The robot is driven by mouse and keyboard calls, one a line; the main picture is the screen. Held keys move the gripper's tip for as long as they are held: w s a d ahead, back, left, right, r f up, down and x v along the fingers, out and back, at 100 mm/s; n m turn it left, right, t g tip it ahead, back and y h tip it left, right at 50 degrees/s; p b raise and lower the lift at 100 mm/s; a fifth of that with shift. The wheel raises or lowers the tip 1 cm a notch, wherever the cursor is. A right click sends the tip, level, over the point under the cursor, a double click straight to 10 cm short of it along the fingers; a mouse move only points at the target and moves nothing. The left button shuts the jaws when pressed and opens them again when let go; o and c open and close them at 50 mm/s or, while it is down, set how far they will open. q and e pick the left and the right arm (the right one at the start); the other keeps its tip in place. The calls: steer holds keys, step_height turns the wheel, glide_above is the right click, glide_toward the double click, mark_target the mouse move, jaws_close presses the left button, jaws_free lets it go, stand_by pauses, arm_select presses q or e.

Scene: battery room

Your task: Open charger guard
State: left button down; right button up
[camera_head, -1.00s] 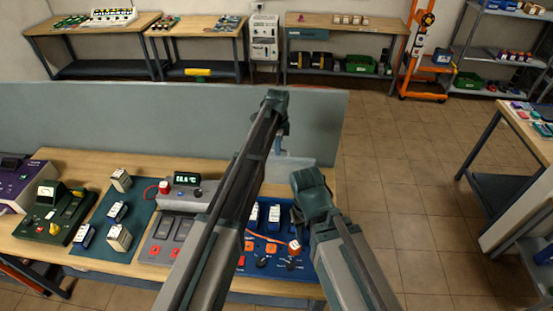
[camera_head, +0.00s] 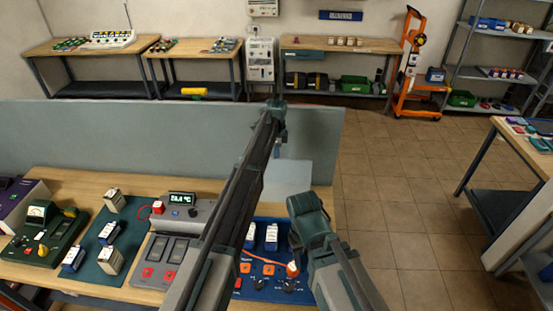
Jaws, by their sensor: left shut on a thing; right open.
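The clear charger guard (camera_head: 290,178) stands raised behind the blue charger (camera_head: 258,287). My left gripper (camera_head: 277,140) is at the guard's upper edge and is shut on it; the grip itself is small and partly hidden by the wrist. The blue charger holds blue-and-white battery packs (camera_head: 271,238) in its bays, with orange buttons and dark knobs in front. My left arm covers its left part. My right gripper (camera_head: 305,205) is open and empty, above the charger's right side.
A grey charger with a green display (camera_head: 182,198) and a green mat (camera_head: 95,258) with several batteries are to the left. A grey partition (camera_head: 130,140) stands behind the wooden bench (camera_head: 70,182). Open floor is to the right.

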arm_select(q)
steer(key=shift+w, duration=0.15)
steer(key=c, duration=0.9)
jaws_free()
steer(key=shift+r, duration=0.1)
steer(key=shift+r+p, duration=0.8)
steer(key=shift+p, duration=0.1)
step_height(320, 180, up, 2)
steer(key=shift+r+p, duration=0.15)
steer(key=shift+p, duration=1)
steer(key=s, duration=1)
steer(key=s+r+p, duration=0.1)
steer(key=s, duration=0.5)
steer(key=shift+d, duration=0.4)
